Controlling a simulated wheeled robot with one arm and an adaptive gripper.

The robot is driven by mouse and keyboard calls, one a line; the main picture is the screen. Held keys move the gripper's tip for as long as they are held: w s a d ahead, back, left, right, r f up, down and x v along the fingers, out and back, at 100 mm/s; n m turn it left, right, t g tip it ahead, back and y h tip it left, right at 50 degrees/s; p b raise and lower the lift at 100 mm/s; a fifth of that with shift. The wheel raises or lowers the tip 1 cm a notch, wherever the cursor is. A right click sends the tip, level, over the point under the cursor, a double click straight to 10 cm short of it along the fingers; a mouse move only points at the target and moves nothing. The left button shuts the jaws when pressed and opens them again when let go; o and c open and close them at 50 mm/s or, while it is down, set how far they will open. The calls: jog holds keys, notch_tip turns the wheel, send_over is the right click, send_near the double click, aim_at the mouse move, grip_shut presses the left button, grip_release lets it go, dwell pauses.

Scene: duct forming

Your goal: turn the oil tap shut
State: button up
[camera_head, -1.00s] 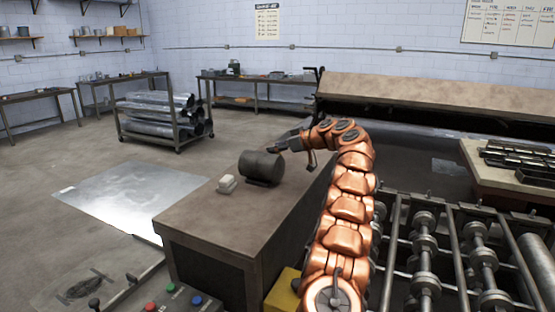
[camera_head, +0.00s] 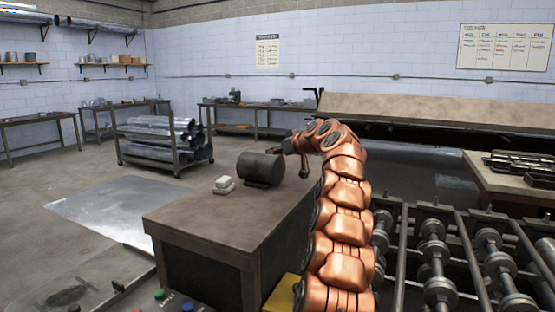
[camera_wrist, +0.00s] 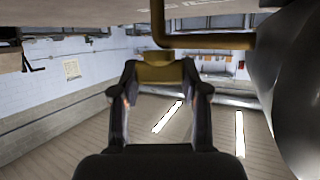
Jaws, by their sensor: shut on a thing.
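The oil drum (camera_head: 261,168) is a dark grey cylinder lying on its side on the bench. In the wrist view its curved dark side (camera_wrist: 300,95) fills the right edge. The brass oil tap (camera_wrist: 215,41) shows at the top of the wrist view, with a pipe running across toward the drum. My gripper (camera_wrist: 160,78) has a finger on each side of the tap's broad brass end and is shut on it.
The brown bench (camera_head: 215,212) carries a small white block (camera_head: 224,184) left of the drum. A roller machine (camera_head: 435,255) stands at right. A cart of metal pipes (camera_head: 165,145) and a metal sheet (camera_head: 112,210) on the floor are at left.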

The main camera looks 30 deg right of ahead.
jog(key=shift+m+h+b, duration=0.4)
jog(key=shift+h+b, duration=0.05)
jog(key=shift+h, duration=0.05)
jog(key=o, duration=1.2)
jog(key=shift+c, duration=0.2)
jog(key=shift+v, duration=0.9)
jog(key=shift+s+r, duration=0.25)
jog(key=shift+s, duration=0.3)
jog(key=v, duration=0.9)
jog(key=shift+d, duration=0.1)
